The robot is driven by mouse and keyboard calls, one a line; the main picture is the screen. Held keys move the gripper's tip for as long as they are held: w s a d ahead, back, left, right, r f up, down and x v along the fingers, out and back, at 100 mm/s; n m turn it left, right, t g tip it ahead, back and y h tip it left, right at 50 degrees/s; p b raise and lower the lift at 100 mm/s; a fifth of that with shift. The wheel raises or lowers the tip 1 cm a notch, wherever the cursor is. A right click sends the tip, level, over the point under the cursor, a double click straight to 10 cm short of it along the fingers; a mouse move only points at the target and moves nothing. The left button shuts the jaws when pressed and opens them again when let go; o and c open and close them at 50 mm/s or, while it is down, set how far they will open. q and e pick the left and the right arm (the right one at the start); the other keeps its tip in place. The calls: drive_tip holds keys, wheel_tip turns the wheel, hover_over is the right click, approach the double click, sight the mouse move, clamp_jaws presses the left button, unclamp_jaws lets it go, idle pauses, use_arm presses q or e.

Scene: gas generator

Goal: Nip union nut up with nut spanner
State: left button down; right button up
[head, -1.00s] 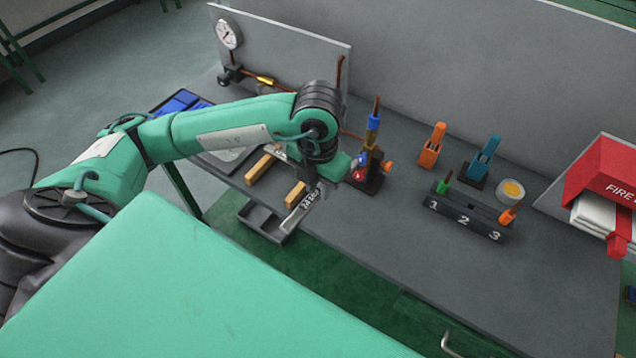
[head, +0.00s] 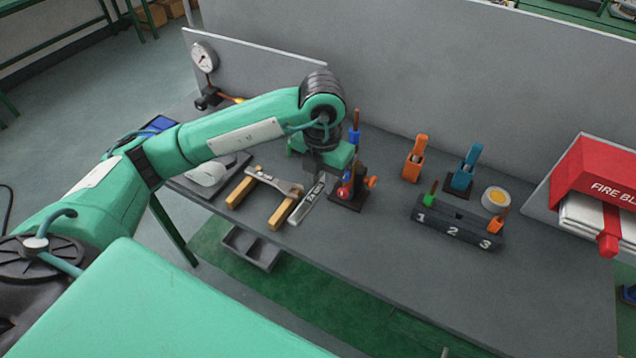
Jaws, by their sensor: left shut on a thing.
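My left gripper (head: 322,172) is shut on a silver, labelled spanner (head: 306,204), whose visible end slants down and left over the bench. Its other end is hidden by the gripper. A dark stand (head: 350,198) with red, blue and orange fittings and an upright copper-coloured pipe is just right of the gripper. The gripper and wrist cover part of it. I cannot make out the union nut, or whether the spanner touches anything on the stand. My right gripper is not in view.
A gauge (head: 204,57) stands at the back left. Orange (head: 414,158) and teal (head: 464,170) holders, a numbered rack (head: 455,222) and a round tub (head: 496,198) are to the right. A fire-blanket box (head: 606,180) is at far right. The front-right bench is clear.

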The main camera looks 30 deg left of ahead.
use_arm(q)
drive_tip(key=shift+w, duration=0.15)
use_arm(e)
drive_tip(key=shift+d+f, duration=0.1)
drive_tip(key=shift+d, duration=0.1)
use_arm(q)
drive_tip(key=shift+w, duration=0.1)
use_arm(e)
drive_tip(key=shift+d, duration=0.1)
use_arm(q)
drive_tip(key=shift+w+d, duration=0.1)
drive_tip(key=shift+w, duration=0.2)
drive_tip(key=shift+w+b, duration=0.65)
drive_tip(key=shift+w, duration=0.45)
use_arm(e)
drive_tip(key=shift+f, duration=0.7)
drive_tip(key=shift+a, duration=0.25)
